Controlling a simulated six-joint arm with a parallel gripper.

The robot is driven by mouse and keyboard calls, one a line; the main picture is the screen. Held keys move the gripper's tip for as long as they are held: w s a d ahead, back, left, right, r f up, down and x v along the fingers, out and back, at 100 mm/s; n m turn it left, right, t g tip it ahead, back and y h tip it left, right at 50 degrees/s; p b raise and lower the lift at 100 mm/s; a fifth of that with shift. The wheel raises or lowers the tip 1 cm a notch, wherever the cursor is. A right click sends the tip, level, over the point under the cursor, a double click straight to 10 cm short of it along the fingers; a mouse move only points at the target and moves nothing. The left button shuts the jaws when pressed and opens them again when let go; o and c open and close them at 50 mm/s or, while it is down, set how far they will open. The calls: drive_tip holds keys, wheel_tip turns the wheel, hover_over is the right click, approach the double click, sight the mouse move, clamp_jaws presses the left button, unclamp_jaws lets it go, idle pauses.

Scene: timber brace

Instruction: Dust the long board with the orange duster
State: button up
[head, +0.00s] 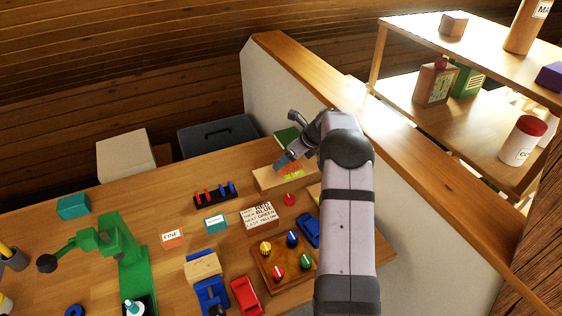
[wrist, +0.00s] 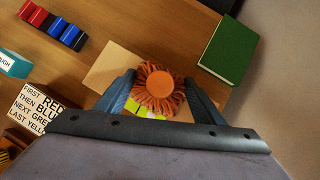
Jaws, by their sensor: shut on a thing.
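The orange duster (wrist: 160,88), a round orange cap with a stringy fringe, is between the two fingers of my gripper (wrist: 160,96) in the wrist view. My gripper is shut on it. A pale wooden board (wrist: 113,66) lies on the bench below and behind the duster. In the head view, the board (head: 267,179) is at the bench's back right, and my gripper (head: 288,160) is over its right part. My arm and fingers mostly hide the duster there. I cannot tell whether the fringe touches the board. A yellow-green patch (wrist: 148,112) shows below the duster.
A green book (wrist: 230,48) lies just right of the board. A sign block (head: 259,215), a rack of red and blue pegs (head: 215,194) and a knob board (head: 284,264) are nearby. A low wall (head: 340,95) with a wooden cap borders the bench on the right.

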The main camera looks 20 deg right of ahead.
drive_tip(key=d, duration=0.4)
drive_tip(key=shift+f, duration=0.1)
drive_tip(key=shift+f+b, duration=0.25)
drive_tip(key=shift+b, duration=0.35)
drive_tip(key=shift+a+r, duration=0.2)
drive_tip(key=shift+r, duration=0.1)
drive_tip(key=shift+a+r+p, duration=0.1)
drive_tip(key=shift+a+p, duration=0.65)
drive_tip(key=shift+a, duration=4.95)
wheel_tip(320, 180, up, 2)
drive_tip(key=shift+d+r+p, duration=0.1)
drive_tip(key=shift+r+p, duration=0.1)
drive_tip(key=shift+p, duration=0.8)
wheel_tip(320, 180, up, 6)
drive_tip(key=p, duration=0.5)
drive_tip(key=shift+f+p, duration=0.25)
drive_tip(key=shift+p, duration=0.15)
